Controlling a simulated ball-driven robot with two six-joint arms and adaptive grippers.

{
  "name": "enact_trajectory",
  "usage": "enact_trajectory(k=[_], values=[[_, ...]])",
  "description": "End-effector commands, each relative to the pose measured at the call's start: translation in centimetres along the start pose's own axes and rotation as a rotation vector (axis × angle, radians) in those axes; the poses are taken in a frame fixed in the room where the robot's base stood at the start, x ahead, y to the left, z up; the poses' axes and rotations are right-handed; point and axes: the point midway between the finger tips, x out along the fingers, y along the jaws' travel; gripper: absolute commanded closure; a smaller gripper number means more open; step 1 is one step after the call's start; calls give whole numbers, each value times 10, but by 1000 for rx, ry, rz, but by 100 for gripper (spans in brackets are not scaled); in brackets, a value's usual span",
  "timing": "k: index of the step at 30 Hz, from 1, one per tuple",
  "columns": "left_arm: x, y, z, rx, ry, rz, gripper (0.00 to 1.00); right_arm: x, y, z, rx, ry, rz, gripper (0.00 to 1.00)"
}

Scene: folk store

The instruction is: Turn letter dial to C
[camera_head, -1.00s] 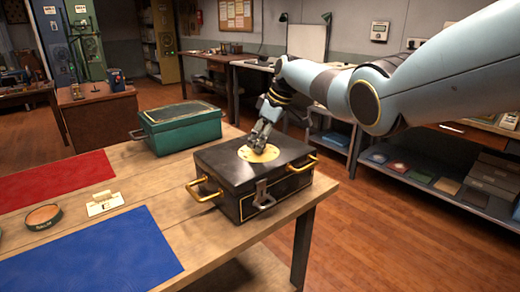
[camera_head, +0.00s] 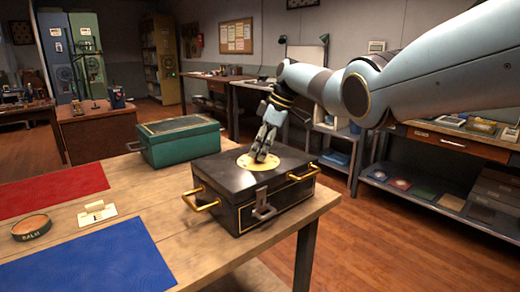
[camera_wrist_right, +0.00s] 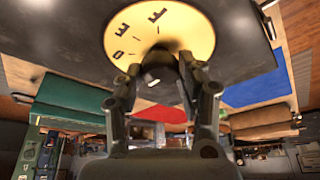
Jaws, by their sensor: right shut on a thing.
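The letter dial (camera_head: 243,161) is a round brass-yellow plate on the lid of a black box (camera_head: 218,174) with gold handles. In the right wrist view the yellow dial plate (camera_wrist_right: 190,30) shows a few dark letters and tick marks along its left part; they are turned and hard to read. My right gripper (camera_head: 261,156) reaches down onto the dial from above. In the right wrist view its fingers (camera_wrist_right: 162,74) are shut on the dark knob (camera_wrist_right: 165,56) at the dial's middle. The knob is mostly hidden in the head view. My left gripper is not in view.
A green box (camera_head: 180,147) stands behind the black box on the wooden table. A red mat (camera_head: 50,190), a blue mat (camera_head: 95,266), a balm tin (camera_head: 31,228) and a small white card stand (camera_head: 97,213) lie to the left. The table's right edge is close to the black box.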

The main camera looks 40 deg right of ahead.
Motion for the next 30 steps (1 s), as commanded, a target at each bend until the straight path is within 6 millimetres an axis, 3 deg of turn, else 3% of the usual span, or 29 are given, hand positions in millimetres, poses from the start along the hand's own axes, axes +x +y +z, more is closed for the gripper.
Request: enact_trajectory(k=[2,3,8,19,30], values=[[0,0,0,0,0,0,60,0,0,0,0,0,1,95],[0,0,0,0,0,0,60,0,0,0,0,0,1,60],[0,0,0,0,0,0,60,0,0,0,1,0,1,40],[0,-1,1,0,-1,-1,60,-8,1,0,2,1,3,40],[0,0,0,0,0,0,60,-85,1,0,0,1,5,40]])
